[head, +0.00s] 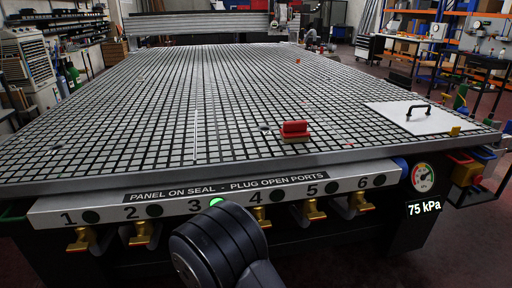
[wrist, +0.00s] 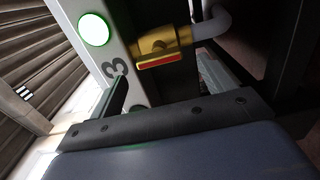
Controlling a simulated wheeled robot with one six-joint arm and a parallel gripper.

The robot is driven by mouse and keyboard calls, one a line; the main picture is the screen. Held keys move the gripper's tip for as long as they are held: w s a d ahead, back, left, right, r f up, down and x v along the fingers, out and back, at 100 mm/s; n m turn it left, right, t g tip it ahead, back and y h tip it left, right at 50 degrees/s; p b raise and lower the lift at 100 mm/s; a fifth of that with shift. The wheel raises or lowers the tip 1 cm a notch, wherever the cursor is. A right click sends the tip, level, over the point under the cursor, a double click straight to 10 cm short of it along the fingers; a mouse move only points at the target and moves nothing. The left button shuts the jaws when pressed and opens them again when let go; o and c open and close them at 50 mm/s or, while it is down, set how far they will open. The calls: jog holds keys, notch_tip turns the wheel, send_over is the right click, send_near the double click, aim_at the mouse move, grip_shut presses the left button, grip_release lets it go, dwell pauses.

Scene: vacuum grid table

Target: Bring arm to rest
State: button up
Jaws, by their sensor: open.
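My gripper (wrist: 205,92) is in the wrist view, its dark jaws apart and empty below a brass valve (wrist: 160,45) with a red handle. The valve is beside the number 3 and a lit green lamp (wrist: 94,29). The gripper appears apart from the valve. In the head view my dark arm rises at the bottom centre, in front of the port panel (head: 330,186), and hides the valve under number 3. The lamp by 3 (head: 216,202) glows green; the other lamps are dark. My gripper is hidden in the head view.
The grid table (head: 150,110) fills the middle. A white panel with a black handle (head: 395,118) lies on its right, a red block (head: 294,127) near its front. Brass valves (head: 315,209) project below the port panel. The gauge display (head: 424,207) reads 75 kPa. Yellow and red bins (head: 466,172) stand right.

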jog(key=x, duration=0.5)
jog(key=shift+w, duration=0.35)
jog(key=shift+b, duration=0.3)
jog(key=shift+s, duration=0.1)
